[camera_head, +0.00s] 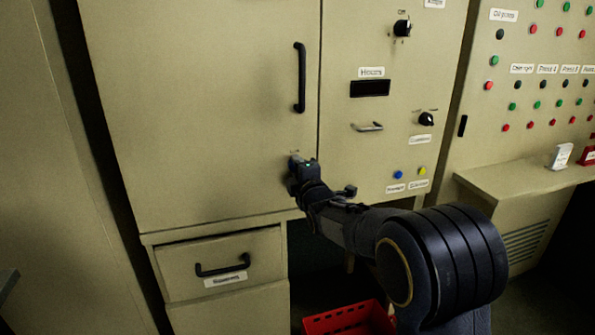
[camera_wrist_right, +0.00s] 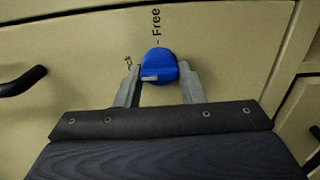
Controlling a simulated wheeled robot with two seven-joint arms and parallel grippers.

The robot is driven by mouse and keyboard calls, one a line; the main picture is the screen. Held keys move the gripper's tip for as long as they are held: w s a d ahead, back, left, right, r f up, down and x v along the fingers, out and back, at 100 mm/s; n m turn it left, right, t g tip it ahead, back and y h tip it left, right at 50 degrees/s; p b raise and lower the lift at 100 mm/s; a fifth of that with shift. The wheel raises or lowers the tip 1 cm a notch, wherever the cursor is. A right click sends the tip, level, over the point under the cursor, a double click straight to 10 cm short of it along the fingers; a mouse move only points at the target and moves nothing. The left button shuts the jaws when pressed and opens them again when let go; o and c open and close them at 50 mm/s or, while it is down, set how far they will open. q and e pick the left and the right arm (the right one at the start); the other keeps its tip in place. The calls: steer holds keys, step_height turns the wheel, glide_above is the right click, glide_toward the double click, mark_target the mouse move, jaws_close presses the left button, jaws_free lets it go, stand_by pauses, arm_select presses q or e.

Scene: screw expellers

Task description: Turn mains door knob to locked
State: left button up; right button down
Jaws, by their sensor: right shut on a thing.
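The mains door knob (camera_wrist_right: 157,67) is a round blue knob on the beige cabinet door, seen in the right wrist view. A pale mark on it points left and slightly down. In the head view, my right gripper (camera_head: 298,168) is at the lower right of the mains door (camera_head: 200,110) and hides the knob. My left gripper is not in view.
A black vertical door handle (camera_head: 300,78) stands above the gripper. A drawer (camera_head: 222,262) with a black handle is below. Panels with a black rotary switch (camera_head: 426,119), buttons and labels lie to the right. A red crate (camera_head: 345,320) is on the floor.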

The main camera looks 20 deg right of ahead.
stand_by(0.3)
steer(key=c, duration=1)
jaws_free()
steer(key=shift+o, duration=0.2)
steer(key=s, duration=0.7)
steer(key=shift+s+d, duration=0.15)
steer(key=shift+s, duration=0.25)
